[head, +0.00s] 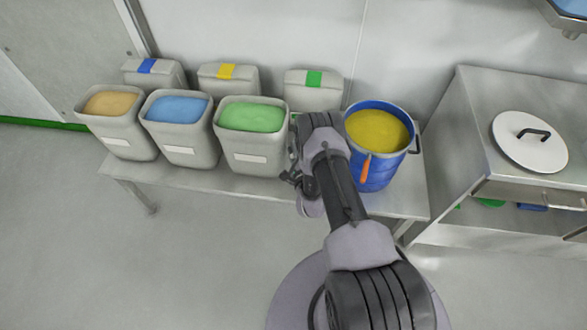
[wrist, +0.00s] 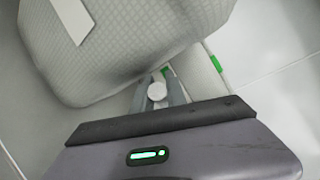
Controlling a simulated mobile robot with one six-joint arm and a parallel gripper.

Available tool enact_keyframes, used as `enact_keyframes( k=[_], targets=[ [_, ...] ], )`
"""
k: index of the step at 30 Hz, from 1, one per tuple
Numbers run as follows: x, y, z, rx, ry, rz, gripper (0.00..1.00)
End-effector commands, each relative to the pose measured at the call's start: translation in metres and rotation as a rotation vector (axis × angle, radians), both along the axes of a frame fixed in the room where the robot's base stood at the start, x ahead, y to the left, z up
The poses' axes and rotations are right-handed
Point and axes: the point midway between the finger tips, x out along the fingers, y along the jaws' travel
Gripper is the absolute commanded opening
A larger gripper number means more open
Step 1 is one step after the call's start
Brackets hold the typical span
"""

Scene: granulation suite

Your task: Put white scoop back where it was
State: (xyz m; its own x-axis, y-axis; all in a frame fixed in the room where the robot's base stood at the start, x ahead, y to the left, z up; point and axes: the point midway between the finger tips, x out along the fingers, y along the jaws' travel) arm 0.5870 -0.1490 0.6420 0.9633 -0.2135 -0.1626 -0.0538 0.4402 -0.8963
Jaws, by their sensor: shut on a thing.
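My gripper (wrist: 157,92) is shut on a small white round-ended piece, which looks like the handle end of the white scoop (wrist: 157,91). The rest of the scoop is hidden. In the head view my gripper (head: 296,178) is mostly hidden beside my arm, in front of the bench between the green-powder bin (head: 252,158) and the blue drum. No scoop can be made out in the head view. In the wrist view a grey bin wall (wrist: 120,45) with a white label is close above the fingers. I cannot tell if they touch.
Bins of orange (head: 112,102) and blue powder (head: 177,108) stand to the left. The blue drum (head: 379,172) holds yellow powder and has an orange piece at its front. Lidded bins (head: 229,80) stand behind. A steel cabinet (head: 470,150) with a round white lid (head: 515,150) is right.

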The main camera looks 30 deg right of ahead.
Motion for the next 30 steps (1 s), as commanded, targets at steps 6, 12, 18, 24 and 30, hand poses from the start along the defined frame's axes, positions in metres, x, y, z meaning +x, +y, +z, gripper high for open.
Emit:
enact_keyframes(
  k=[6, 12, 18, 24, 30],
  targets=[
    [0.0, 0.0, -0.048, -0.001, 0.001, 0.001, 0.0],
    [0.0, 0.0, -0.069, -0.001, 0.001, 0.001, 0.0],
    [0.0, 0.0, -0.096, 0.0, 0.0, -0.001, 0.0],
    [0.0, 0.0, -0.094, 0.0, 0.001, 0.0, 0.0],
    [0.0, 0.0, -0.095, 0.0, 0.001, 0.0, 0.39]
  ],
)
